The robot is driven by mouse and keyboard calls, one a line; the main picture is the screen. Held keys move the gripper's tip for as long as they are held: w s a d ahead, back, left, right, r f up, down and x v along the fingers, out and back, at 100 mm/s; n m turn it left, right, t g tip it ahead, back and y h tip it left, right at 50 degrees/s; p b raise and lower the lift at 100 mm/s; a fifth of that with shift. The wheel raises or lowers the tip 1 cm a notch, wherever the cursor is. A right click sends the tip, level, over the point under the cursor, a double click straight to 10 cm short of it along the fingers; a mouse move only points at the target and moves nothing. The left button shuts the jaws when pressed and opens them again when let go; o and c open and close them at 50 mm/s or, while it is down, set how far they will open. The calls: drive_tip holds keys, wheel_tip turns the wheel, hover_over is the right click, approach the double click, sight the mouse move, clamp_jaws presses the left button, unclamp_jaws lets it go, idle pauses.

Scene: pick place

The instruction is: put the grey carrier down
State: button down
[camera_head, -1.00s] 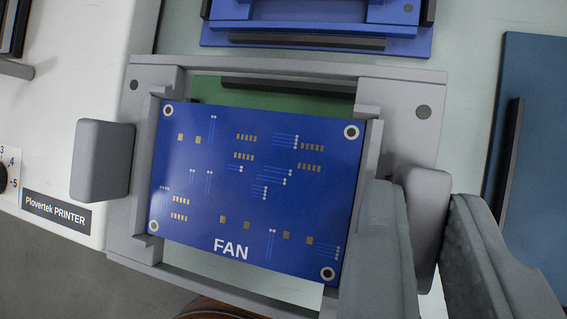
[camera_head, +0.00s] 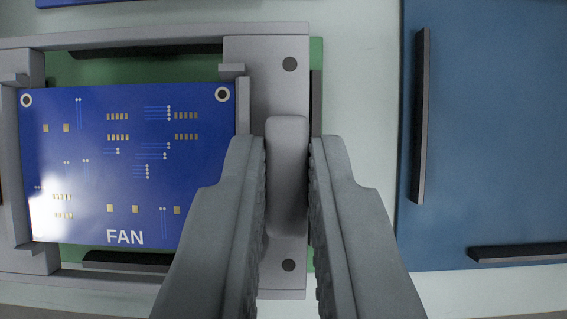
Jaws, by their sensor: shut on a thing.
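The grey carrier (camera_head: 288,85) is a frame at left in the camera view, cut off by the left edge. It holds a blue board (camera_head: 150,180) marked FAN, with white-ringed holes at its upper corners. My gripper (camera_head: 288,150) is shut on the carrier's raised right handle (camera_head: 288,175), one finger on each side. The carrier lies over a green plate (camera_head: 318,80) with black bars; the plate shows through its opening and along its right side. I cannot tell whether the carrier touches the plate.
A blue plate (camera_head: 490,130) with black bars (camera_head: 421,115) lies to the right. A strip of pale table (camera_head: 360,80) is bare between it and the carrier. The edge of another blue item (camera_head: 70,2) shows at the upper left.

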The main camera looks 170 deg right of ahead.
drive_tip(key=shift+f, duration=1.75)
drive_tip(key=shift+f, duration=0.15)
drive_tip(key=c, duration=1.5)
unclamp_jaws()
drive_tip(key=shift+o, duration=0.2)
drive_tip(key=v, duration=1.2)
